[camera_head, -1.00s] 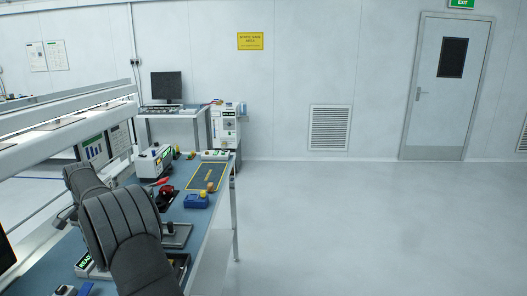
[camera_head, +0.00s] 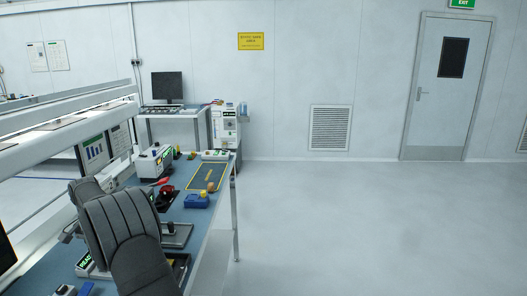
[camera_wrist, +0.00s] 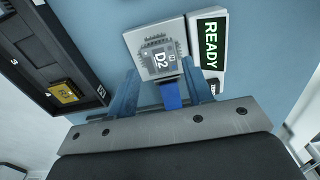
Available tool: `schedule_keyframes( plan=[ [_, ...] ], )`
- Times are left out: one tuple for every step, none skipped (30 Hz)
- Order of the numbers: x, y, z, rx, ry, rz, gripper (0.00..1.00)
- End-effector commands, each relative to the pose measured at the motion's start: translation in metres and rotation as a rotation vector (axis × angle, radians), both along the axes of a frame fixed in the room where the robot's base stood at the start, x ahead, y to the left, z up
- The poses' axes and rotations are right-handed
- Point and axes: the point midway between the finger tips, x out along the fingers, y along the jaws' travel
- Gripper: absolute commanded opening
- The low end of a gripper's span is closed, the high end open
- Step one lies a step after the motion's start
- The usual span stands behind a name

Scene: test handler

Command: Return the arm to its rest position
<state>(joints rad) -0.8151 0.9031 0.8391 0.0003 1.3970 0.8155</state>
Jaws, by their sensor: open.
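My gripper (camera_wrist: 158,68) shows in the wrist view with its two blue fingers spread apart. Beyond the fingertips is a light grey block marked D2 (camera_wrist: 155,48) with a chip picture on it. A bright blue piece (camera_wrist: 171,96) shows between the fingers, close to the right one; I cannot tell whether they touch. In the head view my dark grey arm (camera_head: 128,235) is folded over the near end of the blue bench (camera_head: 207,228). The gripper itself is hidden there.
A READY display (camera_wrist: 211,40) stands beside the D2 block, and a dark open case (camera_wrist: 52,50) lies to the left. Along the bench are a blue box (camera_head: 196,201) and a yellow-edged mat (camera_head: 207,178). The floor to the right is clear.

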Motion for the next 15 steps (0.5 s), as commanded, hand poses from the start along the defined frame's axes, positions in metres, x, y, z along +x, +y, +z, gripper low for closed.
schedule_keyframes(
  plan=[
    [0.0, 0.0, 0.011, 0.002, -0.002, 0.0, 0.46],
    [0.0, 0.0, 0.017, 0.001, -0.002, 0.0, 0.46],
    [0.003, -0.009, 0.021, 0.0, 0.0, -0.003, 0.46],
    [0.004, -0.015, 0.023, -0.001, 0.001, -0.003, 0.46],
    [0.005, -0.02, 0.027, -0.001, 0.0, -0.003, 0.46],
    [0.007, -0.027, 0.031, -0.001, 0.0, -0.004, 0.46],
    [0.009, -0.032, 0.033, -0.001, 0.001, -0.003, 0.46],
    [0.01, -0.037, 0.037, 0.0, 0.0, -0.003, 0.46],
    [0.011, -0.043, 0.041, 0.0, 0.0, -0.003, 0.46],
    [0.013, -0.048, 0.044, 0.0, 0.0, -0.003, 0.46],
    [0.014, -0.054, 0.047, 0.0, 0.0, -0.003, 0.46],
    [0.016, -0.06, 0.051, 0.0, 0.0, -0.003, 0.46],
    [0.017, -0.065, 0.054, 0.0, 0.0, -0.003, 0.46],
    [0.018, -0.07, 0.057, 0.0, 0.0, -0.003, 0.46],
    [0.02, -0.077, 0.062, 0.0, 0.0, -0.003, 0.46]
  ],
)
